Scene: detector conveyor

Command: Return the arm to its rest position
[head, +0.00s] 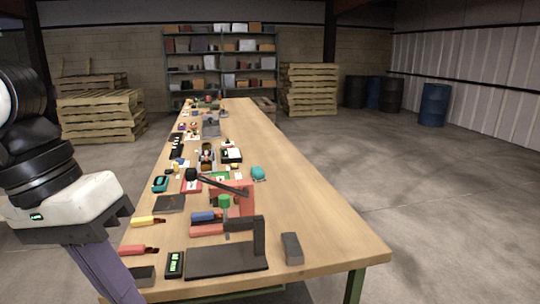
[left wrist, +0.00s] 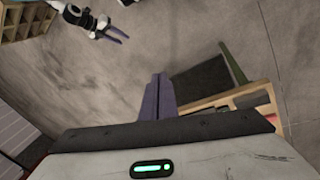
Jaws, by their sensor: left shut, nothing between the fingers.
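My left gripper (head: 112,277) hangs at the lower left in the head view, beside the near left corner of the workbench (head: 305,215). Its purple fingers point down and the lower picture edge cuts them off. In the left wrist view its fingers (left wrist: 158,98) lie together, shut with nothing between them. Another gripper with purple fingers, which looks like my right gripper (left wrist: 118,34), shows small at the top of the left wrist view, over bare floor. It is too small to tell how far its fingers are apart.
The long bench carries a black stand (head: 228,260), a grey block (head: 292,248), a dark device with a green display (head: 174,264) and several tools near the left edge. Its right side is clear. Pallets (head: 100,115), shelves (head: 220,65) and drums (head: 433,105) stand far back.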

